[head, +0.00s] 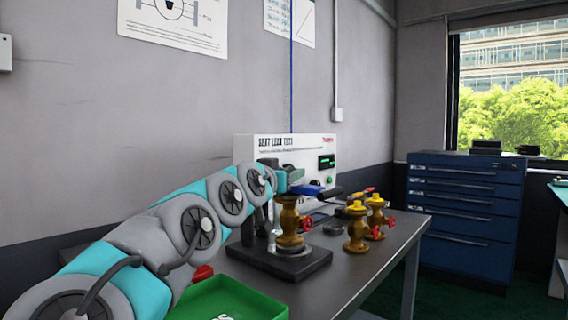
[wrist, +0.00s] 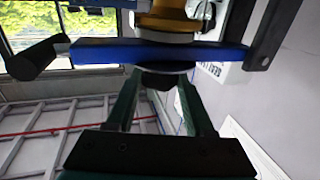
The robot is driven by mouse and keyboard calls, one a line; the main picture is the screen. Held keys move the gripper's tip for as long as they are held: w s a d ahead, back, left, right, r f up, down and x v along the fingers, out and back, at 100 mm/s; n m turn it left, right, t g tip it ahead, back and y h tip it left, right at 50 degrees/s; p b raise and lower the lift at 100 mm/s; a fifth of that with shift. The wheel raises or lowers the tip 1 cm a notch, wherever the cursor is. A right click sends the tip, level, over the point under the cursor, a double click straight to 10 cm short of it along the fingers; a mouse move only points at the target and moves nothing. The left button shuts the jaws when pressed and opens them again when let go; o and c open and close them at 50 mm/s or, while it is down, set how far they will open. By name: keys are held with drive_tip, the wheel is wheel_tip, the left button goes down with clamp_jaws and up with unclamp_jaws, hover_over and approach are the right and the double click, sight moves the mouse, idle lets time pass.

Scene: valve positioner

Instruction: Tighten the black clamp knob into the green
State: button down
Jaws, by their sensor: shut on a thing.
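The black clamp knob (wrist: 164,80) shows in the wrist view, under a blue bar (wrist: 150,53) and a pale disc. My gripper (wrist: 162,92) has its two dark green fingers on either side of the knob and is shut on it. In the head view my gripper (head: 284,180) is at the top of the brass valve (head: 289,222), which stands on a dark base plate (head: 280,262). The knob is hidden there by my arm. I cannot make out a green mark on the clamp.
The white seat leak test box (head: 300,150) with a green-lit display stands behind. Two brass valves with red handwheels (head: 357,230) (head: 376,216) stand to the right on the table (head: 375,270). A green tray (head: 228,302) is in front. A blue drawer cabinet (head: 465,210) stands beyond.

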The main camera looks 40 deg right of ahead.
drive_tip(key=m+g+p, duration=0.1)
drive_tip(key=g, duration=0.1)
drive_tip(key=m+g+h+p, duration=0.1)
drive_tip(key=m+g, duration=0.1)
drive_tip(key=g, duration=0.1)
drive_tip(key=m+g+p, duration=0.1)
drive_tip(key=m+g, duration=0.1)
drive_tip(key=g, duration=0.1)
drive_tip(key=shift+w+d, duration=0.1)
drive_tip(key=shift+w, duration=0.3)
drive_tip(key=shift+w+r+m+g+p, duration=0.15)
drive_tip(key=shift+m+g+p, duration=0.35)
drive_tip(key=shift+m+g, duration=0.45)
drive_tip(key=shift+m+g+p, duration=0.45)
drive_tip(key=shift+g, duration=0.6)
drive_tip(key=shift+m+g+y+p, duration=0.4)
drive_tip(key=shift+m+g+y, duration=0.1)
drive_tip(key=shift+g, duration=0.3)
drive_tip(key=shift+c, duration=1.4)
unclamp_jaws()
